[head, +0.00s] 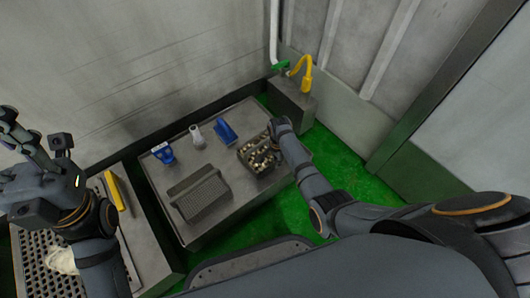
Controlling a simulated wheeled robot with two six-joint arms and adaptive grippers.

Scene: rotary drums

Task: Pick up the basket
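A dark basket (246,154) filled with small pale and brown pieces stands near the right end of the grey table. My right gripper (276,134) is at this basket's far right edge, pointing down. My own wrist hides its fingertips, so I cannot tell whether they are apart or closed on the rim. A second item, a grey mesh basket or tray (203,196), lies empty on the front middle of the table. My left gripper (22,142) is raised at the left edge, away from both, with nothing visible in it.
The grey table (240,196) also holds a blue item (163,153), a white item (197,136) and a blue scoop-like item (226,132). A perforated surface with a yellow-handled tool (117,191) is at left. A yellow tap (303,72) stands behind. Green floor lies at right.

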